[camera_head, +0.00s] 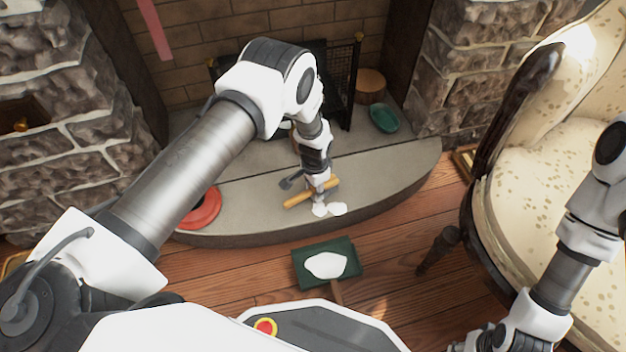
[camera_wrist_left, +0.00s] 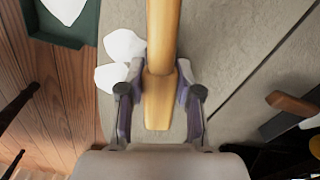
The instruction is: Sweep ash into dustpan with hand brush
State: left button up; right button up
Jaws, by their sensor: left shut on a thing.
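My left gripper (camera_head: 318,188) is shut on a wooden bar (camera_head: 298,199), seemingly the hand brush's handle, low over the hearth. In the left wrist view the wooden bar (camera_wrist_left: 162,45) runs between the fingers; no bristles show. White ash patches (camera_head: 337,209) lie on the hearth by the front edge, close to the gripper; they also show in the wrist view (camera_wrist_left: 118,77). The green dustpan (camera_head: 300,257) lies on the floor before the hearth with a white patch of ash (camera_head: 326,265) in it. My right gripper (camera_head: 482,341) is partly cut off at the bottom edge; its fingers are unclear.
The grey stone hearth (camera_head: 395,165) has a raised curved edge. A red round thing (camera_head: 204,212) is at its left, a green dish (camera_head: 384,118) at its right. A fire screen (camera_head: 342,85) stands behind. A patterned armchair (camera_head: 550,180) fills the right side.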

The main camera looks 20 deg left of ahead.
pick_arm(q)
jog(key=shift+s+d, duration=0.3)
jog(key=shift+s, duration=0.15)
jog(key=shift+s+d+p, duration=0.45)
jog(key=shift+s+p, duration=0.2)
jog(key=shift+s+d+f+p, duration=0.15)
jog(key=shift+s+d+p, duration=0.4)
jog(key=shift+s, duration=0.25)
jog(key=shift+s+d+p, duration=0.45)
jog(key=shift+s+d, duration=0.1)
jog(key=shift+s, duration=0.2)
jog(key=shift+s+d, duration=0.45)
jog(key=shift+s, duration=0.1)
jog(key=shift+p, duration=0.3)
notch_tip(320, 180, up, 4)
jog(key=p, duration=0.3)
jog(key=shift+w+f, duration=0.15)
